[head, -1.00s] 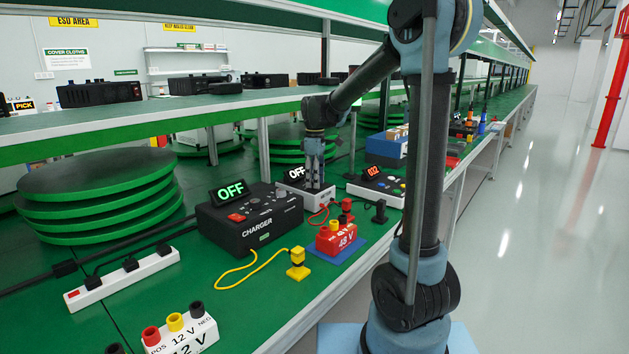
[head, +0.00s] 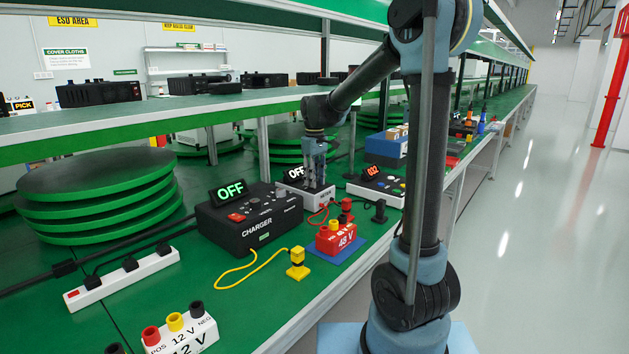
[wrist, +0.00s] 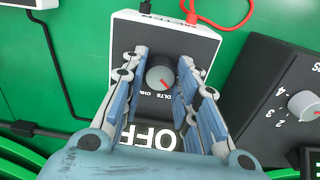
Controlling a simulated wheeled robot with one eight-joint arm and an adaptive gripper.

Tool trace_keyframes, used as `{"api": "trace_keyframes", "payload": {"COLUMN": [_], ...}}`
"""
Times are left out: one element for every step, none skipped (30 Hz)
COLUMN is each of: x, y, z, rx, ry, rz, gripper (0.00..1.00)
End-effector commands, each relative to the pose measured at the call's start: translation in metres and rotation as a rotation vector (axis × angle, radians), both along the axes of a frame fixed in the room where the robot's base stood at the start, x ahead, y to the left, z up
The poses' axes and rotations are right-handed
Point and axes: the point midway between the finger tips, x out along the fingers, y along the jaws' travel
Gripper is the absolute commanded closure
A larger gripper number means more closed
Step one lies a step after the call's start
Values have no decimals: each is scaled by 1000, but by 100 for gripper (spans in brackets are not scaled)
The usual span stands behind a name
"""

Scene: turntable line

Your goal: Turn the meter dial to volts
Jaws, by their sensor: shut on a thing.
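The meter (wrist: 203,42) is a white-sided box with a dark face, upside down in the wrist view. Its round grey dial (wrist: 160,77) has a red mark pointing to the lower right. Printed words beside the dial include volts and ohms, partly hidden by my fingers. I cannot tell whether the mark lines up with volts. My gripper (wrist: 160,82) reaches down over the meter, a finger on each side of the dial, shut on it. In the head view, my gripper (head: 316,183) stands upright over the meter (head: 325,199), hiding the dial. The meter's display (head: 296,174) reads OFF.
A black charger (head: 250,222) with a lit OFF display stands left of the meter. A black-topped box (head: 377,187) with a red display is to the right. A red 48 V block (head: 336,238) and yellow plug (head: 298,264) sit in front. Red and black leads run nearby.

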Motion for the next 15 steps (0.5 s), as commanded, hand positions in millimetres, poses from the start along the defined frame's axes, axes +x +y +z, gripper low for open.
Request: {"api": "trace_keyframes", "payload": {"x": [2, 2, 2, 2, 2, 2, 2, 2, 2, 2, 2, 2, 2, 2, 3], "y": [0, 0, 0, 0, 0, 0, 0, 0, 0, 0, 0, 0, 0, 0, 0], "z": [1, 1, 1, 1, 1, 1, 1, 1, 1, 1, 1, 1, 1, 1, 1], "rx": [-1, -1, -1, -1, -1, -1, -1, -1, -1, -1, -1, -1, -1, -1, -1], "ry": [-4, -4, -4, -4, -4, -4, -4, -4, -5, -5, -5, -5, -5, -5, -5], "rz": [-41, -67, -102, -126, -151, -182, -206, -227, -255, -274, -293, -316, -332, -347, -365], "gripper": [96, 96, 96, 96, 96, 96, 96, 96, 96, 96, 96, 96, 96, 96, 96]}}
